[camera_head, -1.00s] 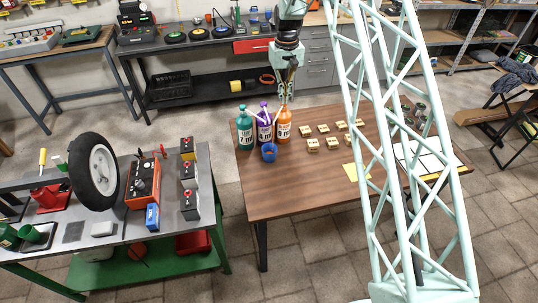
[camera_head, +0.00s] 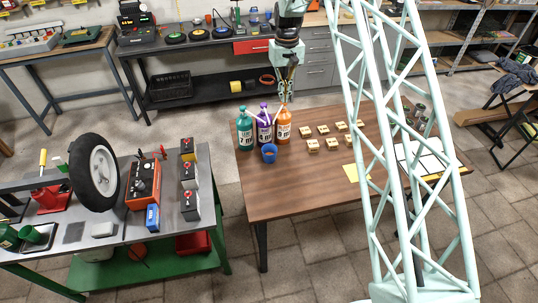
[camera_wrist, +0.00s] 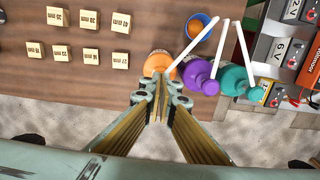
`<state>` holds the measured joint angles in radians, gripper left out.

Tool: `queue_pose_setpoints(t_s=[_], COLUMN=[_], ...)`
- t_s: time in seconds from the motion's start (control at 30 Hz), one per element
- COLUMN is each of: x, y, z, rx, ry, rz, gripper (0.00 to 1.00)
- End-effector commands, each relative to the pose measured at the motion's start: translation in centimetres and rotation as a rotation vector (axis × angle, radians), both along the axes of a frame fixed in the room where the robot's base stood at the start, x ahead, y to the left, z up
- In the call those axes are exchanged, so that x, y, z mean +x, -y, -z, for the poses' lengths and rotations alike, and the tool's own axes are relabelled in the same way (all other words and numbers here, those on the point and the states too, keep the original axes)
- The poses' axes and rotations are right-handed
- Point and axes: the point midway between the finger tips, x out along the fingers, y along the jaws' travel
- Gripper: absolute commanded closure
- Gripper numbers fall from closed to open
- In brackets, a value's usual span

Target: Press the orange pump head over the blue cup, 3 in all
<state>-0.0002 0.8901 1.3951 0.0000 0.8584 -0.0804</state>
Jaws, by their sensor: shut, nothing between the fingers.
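The orange pump bottle (camera_head: 284,127) stands upright on the wooden table, rightmost of three pump bottles. In the wrist view its orange body (camera_wrist: 158,64) shows just beyond my fingertips, with a pale spout reaching toward the blue cup. The blue cup (camera_head: 269,153) stands in front of the bottles and also shows in the wrist view (camera_wrist: 201,26). My gripper (camera_head: 285,100) is shut and empty, directly above the orange pump head. In the wrist view the closed fingertips (camera_wrist: 160,97) hide part of the pump top. I cannot tell whether they touch it.
A purple bottle (camera_head: 264,128) and a teal bottle (camera_head: 245,131) stand close to the left of the orange one. Several small wooden blocks (camera_head: 313,145) sit to the right. The table (camera_head: 285,190) is clear in front of the cup.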

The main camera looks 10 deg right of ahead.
Motion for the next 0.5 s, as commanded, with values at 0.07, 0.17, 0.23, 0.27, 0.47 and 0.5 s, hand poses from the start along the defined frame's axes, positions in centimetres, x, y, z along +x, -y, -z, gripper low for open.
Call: queue_pose_setpoints(t_s=[0.07,0.17,0.23,0.27,0.47,0.5], x=[0.0,0.1,0.1,0.1,0.1,0.1], y=[0.0,0.0,0.0,0.0,0.0,0.0], z=[-0.4,-0.8,-1.0,-1.1,-1.5,-1.5], rx=[0.0,0.0,0.0,0.0,0.0,0.0], ry=[0.001,0.001,0.002,0.002,0.002,0.002], rz=[0.0,0.0,0.0,0.0,0.0,0.0], gripper=[1.0,1.0,1.0,1.0,1.0,1.0])
